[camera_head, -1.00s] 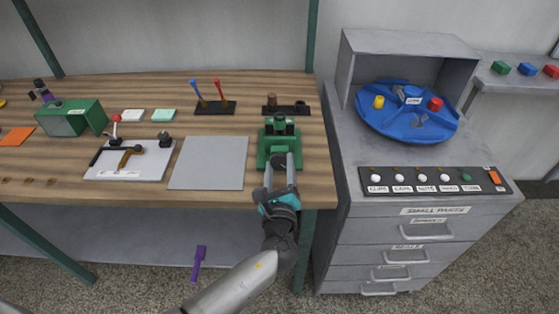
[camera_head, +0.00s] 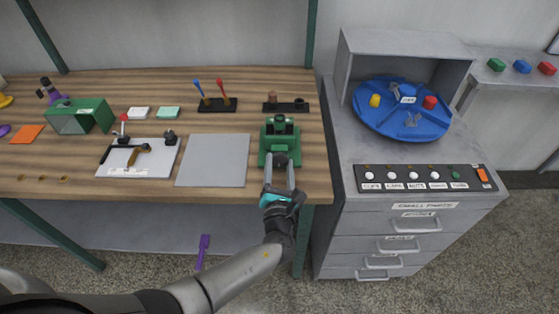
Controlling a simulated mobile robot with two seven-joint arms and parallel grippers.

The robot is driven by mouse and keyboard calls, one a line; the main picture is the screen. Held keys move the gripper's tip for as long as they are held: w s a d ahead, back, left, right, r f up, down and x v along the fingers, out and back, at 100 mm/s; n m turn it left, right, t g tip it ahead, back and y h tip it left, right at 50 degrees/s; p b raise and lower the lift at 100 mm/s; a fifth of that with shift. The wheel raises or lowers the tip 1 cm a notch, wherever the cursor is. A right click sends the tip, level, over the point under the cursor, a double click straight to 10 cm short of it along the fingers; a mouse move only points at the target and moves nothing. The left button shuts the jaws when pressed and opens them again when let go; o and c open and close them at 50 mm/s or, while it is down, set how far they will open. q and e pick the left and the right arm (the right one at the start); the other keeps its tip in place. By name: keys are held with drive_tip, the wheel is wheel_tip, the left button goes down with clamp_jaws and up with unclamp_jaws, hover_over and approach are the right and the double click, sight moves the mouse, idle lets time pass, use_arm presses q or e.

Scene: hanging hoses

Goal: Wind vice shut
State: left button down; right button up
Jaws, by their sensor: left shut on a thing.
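The green vice (camera_head: 279,143) stands near the right end of the wooden bench, with dark jaws at its top. My left gripper (camera_head: 280,168) reaches over the bench's front edge to the front of the vice. Its fingers are shut on a dark round part, the vice handle (camera_head: 280,159), at the vice's front. The fingers hide much of the handle, and I cannot tell how wide the gap between the jaws is. My right gripper is not in view.
A grey plate (camera_head: 213,160) lies left of the vice. A white board with a clamp (camera_head: 138,158) is further left. A dark block with two pegs (camera_head: 286,106) sits behind the vice. A grey drawer cabinet (camera_head: 404,213) with a blue turntable (camera_head: 402,122) stands to the right.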

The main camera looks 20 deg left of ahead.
use_arm(q)
drive_tip(key=m+p, duration=0.2)
drive_tip(key=m, duration=0.4)
drive_tip(key=shift+r+p, duration=0.15)
drive_tip(key=shift+p, duration=0.25)
drive_tip(key=m+p, duration=0.2)
drive_tip(key=m, duration=0.4)
drive_tip(key=shift+m, duration=0.4)
drive_tip(key=m+p, duration=0.1)
drive_tip(key=m, duration=0.5)
drive_tip(key=shift+w+p, duration=0.1)
drive_tip(key=shift+p, duration=0.25)
drive_tip(key=m, duration=0.5)
drive_tip(key=shift+m, duration=0.4)
drive_tip(key=shift+c, duration=1.2)
unclamp_jaws()
drive_tip(key=shift+a, duration=0.1)
